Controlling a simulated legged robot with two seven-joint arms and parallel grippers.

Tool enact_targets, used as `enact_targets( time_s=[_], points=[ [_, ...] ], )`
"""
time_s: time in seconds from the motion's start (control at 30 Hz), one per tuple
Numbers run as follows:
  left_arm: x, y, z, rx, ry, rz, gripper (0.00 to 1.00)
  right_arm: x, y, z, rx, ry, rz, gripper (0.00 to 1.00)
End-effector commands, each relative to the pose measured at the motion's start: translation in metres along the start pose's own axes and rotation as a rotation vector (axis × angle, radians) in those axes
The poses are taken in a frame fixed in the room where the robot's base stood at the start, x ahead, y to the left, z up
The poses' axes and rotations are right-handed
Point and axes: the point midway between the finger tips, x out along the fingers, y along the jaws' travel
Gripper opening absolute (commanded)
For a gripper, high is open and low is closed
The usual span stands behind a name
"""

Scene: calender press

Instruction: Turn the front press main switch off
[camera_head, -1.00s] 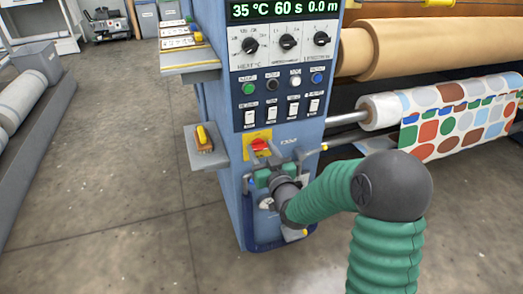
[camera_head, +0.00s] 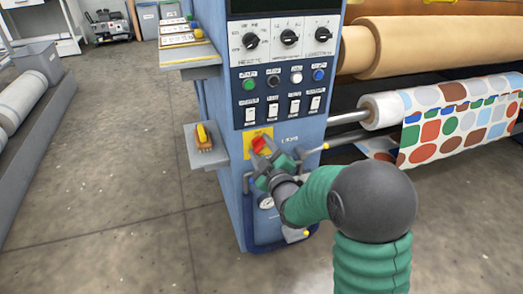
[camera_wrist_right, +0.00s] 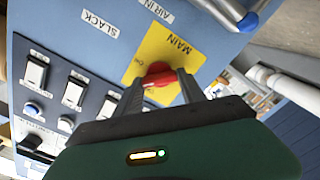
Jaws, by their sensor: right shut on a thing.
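The main switch is a red knob (camera_head: 258,144) on a yellow plate (camera_head: 249,137), low on the blue front panel of the press. It also shows in the right wrist view as a red knob (camera_wrist_right: 158,70) on the yellow plate (camera_wrist_right: 180,45) marked MAIN. My right gripper (camera_head: 261,150) is shut on the knob, one finger on each side. Its fingers (camera_wrist_right: 160,82) and the knob stand tilted in the head view. The press display (camera_head: 284,8) above is dark. My left gripper is not in view.
Above the switch are several white rockers (camera_head: 272,110), round buttons (camera_head: 273,82) and black dials (camera_head: 289,38). A small shelf (camera_head: 205,155) with a yellow-handled tool juts out at left. A patterned fabric roll (camera_head: 450,120) lies at right.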

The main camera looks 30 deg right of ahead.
Motion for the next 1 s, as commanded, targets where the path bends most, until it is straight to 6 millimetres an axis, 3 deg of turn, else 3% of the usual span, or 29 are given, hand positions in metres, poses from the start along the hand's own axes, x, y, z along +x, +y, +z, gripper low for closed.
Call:
enact_targets(
  time_s=[0.6, 1.0],
  points=[
    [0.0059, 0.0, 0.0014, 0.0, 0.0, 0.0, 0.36, -0.0008, -0.0069, 0.0023, -0.556, -0.002, -0.011, 0.07],
    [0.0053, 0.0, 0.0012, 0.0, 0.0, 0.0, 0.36, -0.0009, -0.0087, 0.0036, -0.756, -0.001, -0.014, 0.07]
  ],
)
